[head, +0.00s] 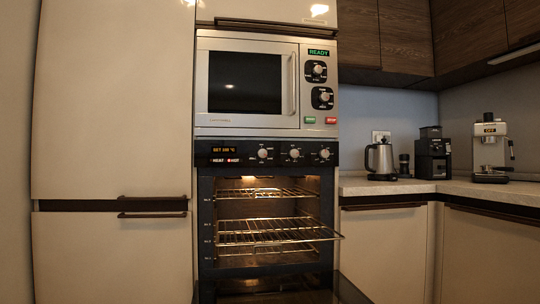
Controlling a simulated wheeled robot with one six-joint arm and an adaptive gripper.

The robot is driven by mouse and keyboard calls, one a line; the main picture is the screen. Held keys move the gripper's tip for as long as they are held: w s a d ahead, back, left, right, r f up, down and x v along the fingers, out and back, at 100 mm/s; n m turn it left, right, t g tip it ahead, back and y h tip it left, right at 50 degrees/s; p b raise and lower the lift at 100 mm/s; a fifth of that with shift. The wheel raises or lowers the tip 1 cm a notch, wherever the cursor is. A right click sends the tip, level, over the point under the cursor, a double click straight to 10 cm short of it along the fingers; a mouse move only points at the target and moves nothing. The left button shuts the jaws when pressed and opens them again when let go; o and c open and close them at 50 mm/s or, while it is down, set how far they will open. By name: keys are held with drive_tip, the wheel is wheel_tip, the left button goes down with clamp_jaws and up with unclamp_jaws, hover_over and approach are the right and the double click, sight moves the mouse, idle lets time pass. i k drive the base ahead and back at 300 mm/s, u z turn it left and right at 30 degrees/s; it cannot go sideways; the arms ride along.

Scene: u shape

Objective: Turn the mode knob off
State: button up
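The oven's black control panel (225,153) has three round silver knobs in a row: a left one (263,153), a middle one (294,153) and a right one (324,153). Their labels are too small to read, so I cannot tell which is the mode knob. The panel's display (222,149) glows orange with a set temperature, and HEAT and HOT lights are lit below it. The microwave above has an upper knob (318,69) and a lower knob (323,97). My gripper is not in view.
The oven door (348,291) is open and lowered at the bottom. A wire rack (270,232) sticks out of the lit oven. A tall cabinet (115,110) stands left. The right counter (380,186) holds a kettle (380,158), a grinder (433,155) and a coffee machine (490,150).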

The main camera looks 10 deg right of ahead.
sight(262, 153)
drive_tip(key=k, duration=0.85)
drive_tip(key=u, duration=0.95)
drive_tip(key=i, duration=1.5)
drive_tip(key=z, duration=0.15)
